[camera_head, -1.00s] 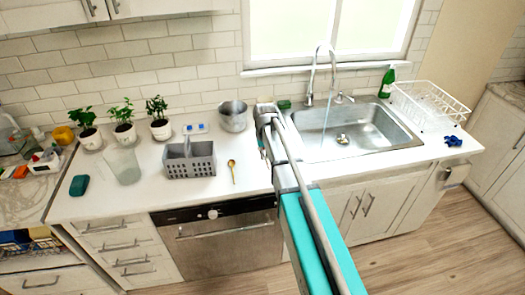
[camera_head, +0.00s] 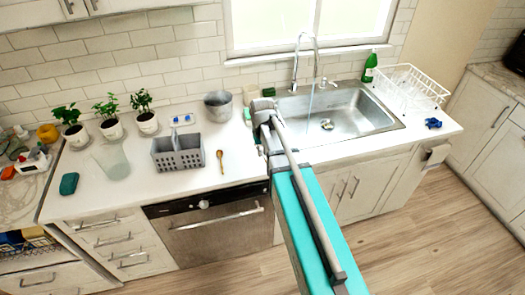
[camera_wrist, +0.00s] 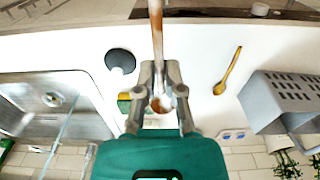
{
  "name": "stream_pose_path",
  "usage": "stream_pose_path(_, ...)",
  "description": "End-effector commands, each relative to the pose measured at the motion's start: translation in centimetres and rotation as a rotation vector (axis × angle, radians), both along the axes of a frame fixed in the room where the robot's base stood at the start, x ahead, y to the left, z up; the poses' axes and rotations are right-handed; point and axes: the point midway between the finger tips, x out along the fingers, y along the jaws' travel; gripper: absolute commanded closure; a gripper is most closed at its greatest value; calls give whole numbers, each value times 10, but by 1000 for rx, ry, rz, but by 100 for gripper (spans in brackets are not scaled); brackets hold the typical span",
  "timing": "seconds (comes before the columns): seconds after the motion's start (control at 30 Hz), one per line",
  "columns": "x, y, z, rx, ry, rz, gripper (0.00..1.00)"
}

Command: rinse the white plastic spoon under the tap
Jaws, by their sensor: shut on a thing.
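My gripper (camera_wrist: 160,78) is shut on the white plastic spoon (camera_wrist: 156,28), which has brown stains on its handle and end. The spoon runs between the fingertips in the wrist view, above the white counter. In the head view the wrist end of my arm hides the spoon, just left of the sink. The steel sink (camera_head: 350,105) is to the right of it, and also shows at the left of the wrist view (camera_wrist: 20,108). The tap (camera_head: 297,62) arches over the sink, and a thin water stream (camera_head: 310,98) falls from it.
A wooden spoon (camera_head: 220,160) and a grey cutlery caddy (camera_head: 180,162) lie left of my arm. A metal pot (camera_head: 218,106) stands behind. A dish rack (camera_head: 412,85), green bottle (camera_head: 370,68) and blue cloth (camera_head: 433,123) are on the right. A sponge (camera_wrist: 124,104) lies near the gripper.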

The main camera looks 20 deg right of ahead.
Motion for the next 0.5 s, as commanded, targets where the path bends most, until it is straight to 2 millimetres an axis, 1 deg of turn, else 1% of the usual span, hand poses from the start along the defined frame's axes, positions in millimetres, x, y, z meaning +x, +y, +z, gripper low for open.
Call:
stream_pose_path(0.33, 0, 0, -1, 0, 0, 0, 100)
stream_pose_path(0.5, 0, 0, -11, 0, 0, 0, 100)
